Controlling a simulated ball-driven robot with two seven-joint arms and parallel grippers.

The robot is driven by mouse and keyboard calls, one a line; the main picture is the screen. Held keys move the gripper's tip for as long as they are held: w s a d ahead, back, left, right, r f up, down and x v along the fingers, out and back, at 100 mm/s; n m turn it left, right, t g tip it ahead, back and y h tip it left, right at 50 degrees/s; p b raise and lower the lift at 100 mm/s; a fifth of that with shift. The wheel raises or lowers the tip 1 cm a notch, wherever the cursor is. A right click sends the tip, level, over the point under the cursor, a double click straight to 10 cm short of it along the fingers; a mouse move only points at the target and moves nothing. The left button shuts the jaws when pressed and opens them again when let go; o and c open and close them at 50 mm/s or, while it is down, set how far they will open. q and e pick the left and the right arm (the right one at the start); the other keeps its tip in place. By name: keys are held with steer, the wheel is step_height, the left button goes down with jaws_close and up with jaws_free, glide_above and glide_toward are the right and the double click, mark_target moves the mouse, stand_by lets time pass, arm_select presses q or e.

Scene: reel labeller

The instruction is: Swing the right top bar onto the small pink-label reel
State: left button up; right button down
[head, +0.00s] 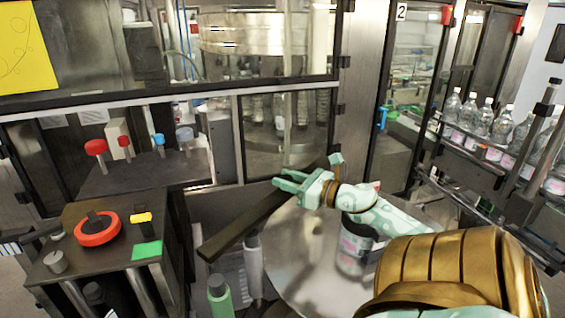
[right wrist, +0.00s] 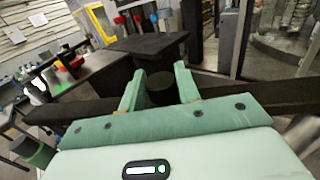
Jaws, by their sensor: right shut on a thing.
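The top bar (head: 238,233) is a long, dark, flat bar. It runs slantwise from the lower left up to the right, above a round metal plate (head: 296,262). My right gripper (head: 284,180) is over the bar's upper half. In the right wrist view, the gripper's green fingers (right wrist: 158,88) stand either side of a dark round knob (right wrist: 160,89) on the bar (right wrist: 235,88), shut on it. A small reel with a pinkish label (head: 353,246) stands on the plate, right of the bar and apart from it. My right arm partly hides the reel. My left gripper is not in view.
A control box with a red ring knob (head: 97,229) stands at left. Glass machine doors (head: 287,134) stand behind the bar. Clear bottles (head: 484,118) line a conveyor at right.

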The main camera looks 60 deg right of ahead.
stand_by(0.3)
steer(key=c, duration=1)
jaws_free()
steer(key=shift+c, duration=0.2)
steer(key=s+d+b, duration=0.1)
steer(key=s+b, duration=0.4)
steer(key=s, duration=1.1)
steer(key=shift+s, duration=0.25)
steer(key=shift+d, duration=0.1)
